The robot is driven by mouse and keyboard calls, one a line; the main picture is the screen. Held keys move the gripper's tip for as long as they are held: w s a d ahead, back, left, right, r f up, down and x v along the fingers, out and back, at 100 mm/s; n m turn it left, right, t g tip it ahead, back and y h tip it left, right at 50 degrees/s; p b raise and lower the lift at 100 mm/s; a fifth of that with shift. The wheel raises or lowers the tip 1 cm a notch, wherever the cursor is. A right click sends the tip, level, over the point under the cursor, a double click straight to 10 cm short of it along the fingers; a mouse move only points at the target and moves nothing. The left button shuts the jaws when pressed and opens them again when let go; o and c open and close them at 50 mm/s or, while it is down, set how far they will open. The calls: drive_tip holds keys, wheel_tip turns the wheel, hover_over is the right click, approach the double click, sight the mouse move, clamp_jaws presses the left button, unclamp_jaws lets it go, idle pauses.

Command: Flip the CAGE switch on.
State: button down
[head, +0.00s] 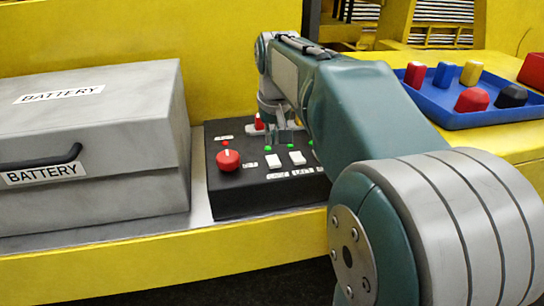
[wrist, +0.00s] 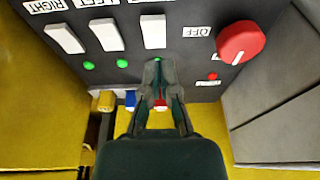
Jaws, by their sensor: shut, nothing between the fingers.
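The CAGE switch (head: 273,160) is a white rocker on the black control box (head: 225,203), the one closest to the red knob. Its small label is hard to read in the head view. In the wrist view it is the white rocker (wrist: 153,32) closest to the red knob. My gripper (wrist: 157,66) is shut and empty, its fingertips just below that rocker in the picture, over or close to the green light there. I cannot tell whether they touch the panel. In the head view my arm partly hides the box's right side. Which way the rocker is tipped is unclear.
The LEFT (wrist: 105,33) and RIGHT (wrist: 65,38) rockers sit beside it. The red knob (head: 228,160) is on the other side. A grey battery case (head: 95,150) stands left of the box. A blue tray (head: 475,115) with coloured pieces lies at right.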

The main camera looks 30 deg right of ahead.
sight(275, 163)
drive_tip(key=f, duration=0.2)
drive_tip(key=d+f, duration=0.1)
drive_tip(key=f, duration=0.1)
drive_tip(key=shift+d+f, duration=0.1)
drive_tip(key=shift+f, duration=0.6)
drive_tip(key=shift+a, duration=0.45)
drive_tip(key=shift+s+d+f, duration=0.15)
drive_tip(key=shift+d+f, duration=0.1)
drive_tip(key=shift+f, duration=0.1)
drive_tip(key=shift+v, duration=0.8)
